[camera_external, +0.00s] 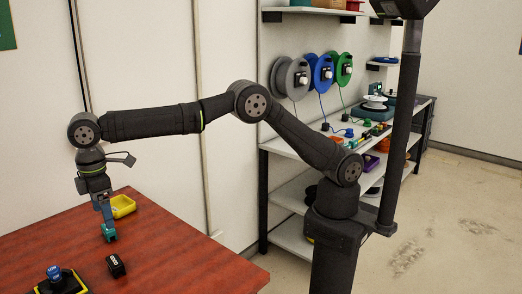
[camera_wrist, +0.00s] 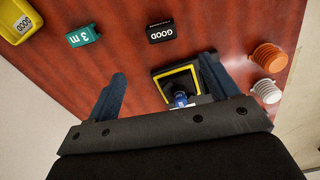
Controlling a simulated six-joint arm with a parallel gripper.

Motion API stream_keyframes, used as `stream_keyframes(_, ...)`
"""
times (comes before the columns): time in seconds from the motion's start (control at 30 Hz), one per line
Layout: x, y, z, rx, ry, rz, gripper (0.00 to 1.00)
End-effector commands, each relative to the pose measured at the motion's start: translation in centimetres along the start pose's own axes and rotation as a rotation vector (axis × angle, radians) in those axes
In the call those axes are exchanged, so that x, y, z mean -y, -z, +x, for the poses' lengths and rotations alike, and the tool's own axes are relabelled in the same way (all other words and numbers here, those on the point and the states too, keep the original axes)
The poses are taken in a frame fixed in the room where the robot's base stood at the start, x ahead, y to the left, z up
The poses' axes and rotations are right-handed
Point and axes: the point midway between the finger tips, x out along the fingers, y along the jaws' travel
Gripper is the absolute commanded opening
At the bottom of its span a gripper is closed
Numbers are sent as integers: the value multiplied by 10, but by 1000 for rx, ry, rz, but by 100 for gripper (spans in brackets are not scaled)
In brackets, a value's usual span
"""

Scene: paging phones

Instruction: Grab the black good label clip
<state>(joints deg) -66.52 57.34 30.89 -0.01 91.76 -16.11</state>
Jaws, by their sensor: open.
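In the external view my gripper (camera_external: 105,222) points down over the table, farther back than the black clip. The fingertips overlap the teal clip there, so I cannot tell the gap between them.
Orange (camera_wrist: 270,57) and white (camera_wrist: 266,91) ribbed pieces are near the right edge.

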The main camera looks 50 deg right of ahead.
Motion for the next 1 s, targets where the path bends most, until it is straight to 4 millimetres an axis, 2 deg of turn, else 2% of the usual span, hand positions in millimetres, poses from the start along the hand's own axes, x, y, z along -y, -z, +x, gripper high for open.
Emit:
stream_keyframes(0.4, 0, -1, 89, 4, 1, 0, 80)
stream_keyframes(0.53, -1, -1, 104, 1, 0, 0, 80)
stream_keyframes(0.77, 0, 0, 117, 2, 1, 0, 80)
stream_keyframes(1.0, 3, 2, 150, 2, 0, 0, 80)
